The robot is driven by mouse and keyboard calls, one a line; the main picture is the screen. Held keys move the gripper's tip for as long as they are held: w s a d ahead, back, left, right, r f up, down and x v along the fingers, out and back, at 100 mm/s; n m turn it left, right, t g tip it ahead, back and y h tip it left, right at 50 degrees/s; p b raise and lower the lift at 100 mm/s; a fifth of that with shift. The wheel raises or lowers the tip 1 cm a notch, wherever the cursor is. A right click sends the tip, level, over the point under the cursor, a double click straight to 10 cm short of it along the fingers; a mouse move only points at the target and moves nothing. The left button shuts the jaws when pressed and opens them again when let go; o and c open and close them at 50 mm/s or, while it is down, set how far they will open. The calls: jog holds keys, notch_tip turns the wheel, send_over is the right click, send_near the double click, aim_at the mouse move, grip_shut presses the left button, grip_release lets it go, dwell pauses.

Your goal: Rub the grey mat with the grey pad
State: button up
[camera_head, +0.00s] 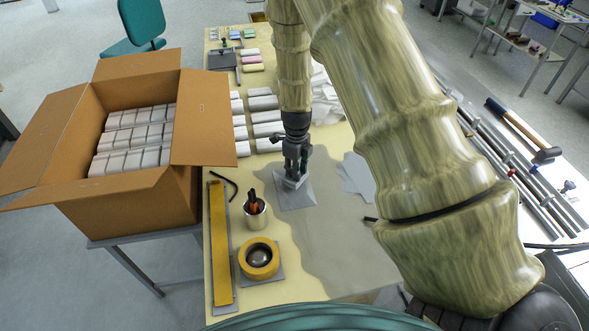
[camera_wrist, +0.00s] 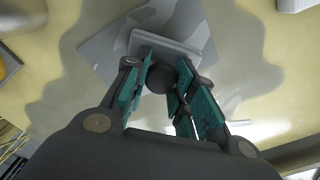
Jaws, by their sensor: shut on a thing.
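The grey mat (camera_head: 297,203) lies flat on the yellow table, turned at an angle, in the middle of the head view. In the wrist view the mat (camera_wrist: 101,46) shows at the top. The grey pad (camera_head: 290,183) is on or just above the mat; in the wrist view it is a light grey block (camera_wrist: 178,43) with a dark round knob. My gripper (camera_head: 293,170) points down over the mat. In the wrist view my gripper (camera_wrist: 166,72) has its teal-lined fingers on either side of the knob, shut on the pad. Whether the pad touches the mat cannot be told.
An open carton (camera_head: 130,190) with white packs stands at the left. Near the mat are a white cup (camera_head: 255,216) with tools, a yellow tape roll (camera_head: 259,258), a yellow strip (camera_head: 219,240), wrapped packs (camera_head: 266,117) and white sheets (camera_head: 356,176).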

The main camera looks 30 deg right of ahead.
jog(key=r, duration=0.1)
jog(key=r+p, duration=0.1)
jog(key=a+r, duration=0.1)
jog(key=shift+w+p, duration=0.25)
jog(key=shift+p, duration=0.1)
jog(key=shift+d+r+p, duration=0.1)
jog(key=shift+r+p, duration=1.05)
jog(key=shift+r, duration=0.45)
